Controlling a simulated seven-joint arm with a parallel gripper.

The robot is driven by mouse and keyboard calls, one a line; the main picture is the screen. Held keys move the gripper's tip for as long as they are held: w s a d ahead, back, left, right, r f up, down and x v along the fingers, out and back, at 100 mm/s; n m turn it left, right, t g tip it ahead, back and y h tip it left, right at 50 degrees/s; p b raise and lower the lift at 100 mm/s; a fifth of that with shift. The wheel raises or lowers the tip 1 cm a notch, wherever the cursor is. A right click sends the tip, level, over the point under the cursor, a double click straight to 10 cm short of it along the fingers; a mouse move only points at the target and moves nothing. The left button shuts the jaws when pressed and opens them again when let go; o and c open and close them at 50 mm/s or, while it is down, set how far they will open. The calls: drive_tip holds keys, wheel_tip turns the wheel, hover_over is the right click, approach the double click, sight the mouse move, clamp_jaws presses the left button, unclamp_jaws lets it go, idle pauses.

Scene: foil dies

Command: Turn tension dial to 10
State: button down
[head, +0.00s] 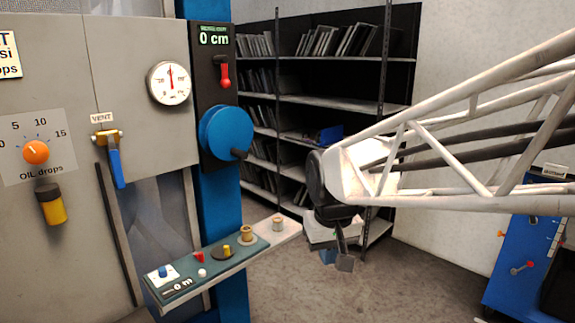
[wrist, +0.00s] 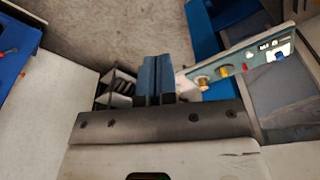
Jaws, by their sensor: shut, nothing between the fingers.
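No dial with a readable "tension" label shows. In the head view, a yellow knob on a black dial (head: 222,252) sits on the teal sloping panel (head: 212,270); its scale is too small to read. An orange knob (head: 36,151) on the grey cabinet has marks 0, 5, 10 and 15 and the label "OIL drops". My gripper (head: 345,264) hangs in free air to the right of the panel, apart from it. In the wrist view its two blue fingers (wrist: 157,78) are together and empty. The panel (wrist: 270,55) shows at upper right there.
A blue crank wheel (head: 226,132), a white gauge (head: 169,83), a red lever (head: 225,76) and a blue vent handle (head: 116,165) stick out near the panel. Shelves (head: 330,100) stand behind, a blue cart (head: 527,258) at right. The floor between is clear.

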drive_tip(key=w+a+f+n, duration=0.1)
drive_tip(key=w+a+n, duration=0.1)
drive_tip(key=w+a, duration=0.75)
drive_tip(key=w+a+f+n, duration=0.1)
drive_tip(key=w+a+f, duration=0.2)
drive_tip(key=a, duration=0.8)
drive_tip(key=w+a+f+n+g, duration=0.1)
drive_tip(key=w+a+f, duration=0.2)
drive_tip(key=a, duration=0.9)
drive_tip(key=w+a+f+n, duration=0.2)
drive_tip(key=w+a+f, duration=0.1)
drive_tip(key=a+f, duration=0.5)
drive_tip(key=a, duration=0.3)
drive_tip(key=shift+w+a+g, duration=0.15)
drive_tip(key=shift+w+g, duration=0.25)
drive_tip(key=shift+f, duration=0.15)
